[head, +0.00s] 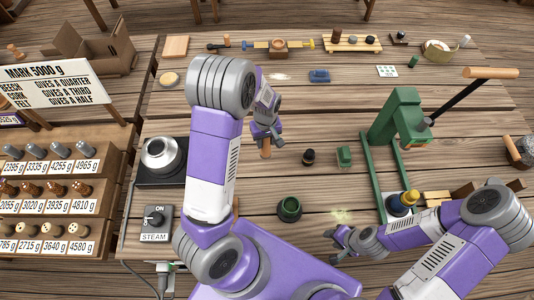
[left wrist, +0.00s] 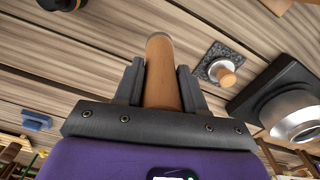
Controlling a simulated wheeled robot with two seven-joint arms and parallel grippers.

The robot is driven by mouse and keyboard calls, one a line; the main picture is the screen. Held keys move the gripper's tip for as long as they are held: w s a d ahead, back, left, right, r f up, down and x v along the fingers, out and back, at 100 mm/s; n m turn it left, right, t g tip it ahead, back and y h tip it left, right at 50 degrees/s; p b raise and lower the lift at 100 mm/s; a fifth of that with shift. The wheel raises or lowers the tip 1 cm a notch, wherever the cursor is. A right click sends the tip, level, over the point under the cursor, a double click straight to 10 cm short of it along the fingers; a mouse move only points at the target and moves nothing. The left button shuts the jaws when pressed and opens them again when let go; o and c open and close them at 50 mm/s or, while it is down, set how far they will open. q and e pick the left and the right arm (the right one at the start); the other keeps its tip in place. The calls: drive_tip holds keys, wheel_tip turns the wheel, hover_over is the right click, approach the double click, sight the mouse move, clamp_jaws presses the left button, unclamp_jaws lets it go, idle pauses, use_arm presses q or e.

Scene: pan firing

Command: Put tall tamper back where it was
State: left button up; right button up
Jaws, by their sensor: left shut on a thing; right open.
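My left gripper (head: 266,138) is shut on a plain wooden cylinder, which I take to be the tall tamper (head: 265,150). It is above the middle of the workbench. In the left wrist view the tall tamper (left wrist: 160,75) stands out between the two fingers (left wrist: 159,88); its lower part is hidden by the gripper. I cannot tell from the frames if it touches the bench. My right gripper (head: 346,243) is open and empty near the front edge, beside a yellowish patch of powder (head: 343,216).
A green press (head: 386,130) with a long lever stands right. A green pot (head: 289,209), a dark jar (head: 308,157) and a green block (head: 344,156) stand mid-bench. A metal piece with a wooden knob (left wrist: 227,78) sits on a speckled square near a steamer (left wrist: 297,117).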

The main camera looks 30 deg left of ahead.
sight(266, 150)
use_arm(q)
wheel_tip(266, 150, down, 3)
drive_tip(key=shift+w+r, duration=0.1)
wheel_tip(266, 150, down, 4)
drive_tip(key=shift+r, duration=0.15)
drive_tip(key=shift+f, duration=0.25)
drive_tip(key=shift+f, duration=0.15)
drive_tip(key=o, duration=1.1)
drive_tip(key=shift+c, duration=0.2)
